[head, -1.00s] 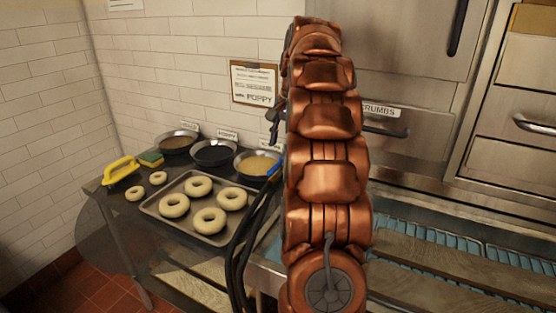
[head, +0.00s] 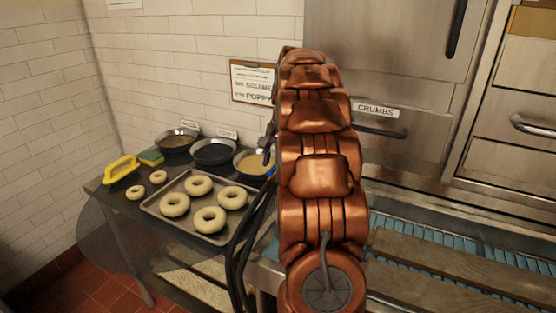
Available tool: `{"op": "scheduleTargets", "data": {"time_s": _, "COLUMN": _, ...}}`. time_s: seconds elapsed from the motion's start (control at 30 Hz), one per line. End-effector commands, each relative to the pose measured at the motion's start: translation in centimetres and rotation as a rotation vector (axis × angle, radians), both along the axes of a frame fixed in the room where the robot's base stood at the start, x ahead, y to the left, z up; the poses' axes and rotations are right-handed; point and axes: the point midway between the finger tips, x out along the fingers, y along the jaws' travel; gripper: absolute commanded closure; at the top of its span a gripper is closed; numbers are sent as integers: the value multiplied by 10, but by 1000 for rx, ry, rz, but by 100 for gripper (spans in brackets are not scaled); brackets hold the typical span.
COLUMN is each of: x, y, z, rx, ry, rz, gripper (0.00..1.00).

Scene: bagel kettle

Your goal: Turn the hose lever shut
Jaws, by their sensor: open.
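My copper arm fills the middle of the head view and hides much of what lies behind it. A dark part of my gripper (head: 267,150) shows at the arm's left edge, above the right-hand bowl. The gripper is open, and I see nothing held in it. Just below it is a small blue piece (head: 272,172) at the top of black hose-like lines (head: 249,235). I cannot tell whether this blue piece is the hose lever. No lever shows clearly elsewhere.
A tray (head: 157,209) of several bagels lies on the left counter. Behind it stand three bowls (head: 214,152), with a yellow-handled tool (head: 121,168) and a sponge (head: 151,158) to their left. A drawer labelled crumbs (head: 425,130) and wooden boards (head: 450,262) are at right.

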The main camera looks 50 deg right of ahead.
Motion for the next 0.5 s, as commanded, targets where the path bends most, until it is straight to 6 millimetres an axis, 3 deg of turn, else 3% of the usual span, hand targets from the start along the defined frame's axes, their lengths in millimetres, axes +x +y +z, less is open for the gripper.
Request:
{"op": "scheduleTargets", "data": {"time_s": 0.13, "x": 0, "y": 0, "z": 0, "rx": 0, "ry": 0, "rz": 0, "gripper": 58}}
{"op": "scheduleTargets", "data": {"time_s": 0.5, "x": 0, "y": 0, "z": 0, "rx": 0, "ry": 0, "rz": 0, "gripper": 96}}
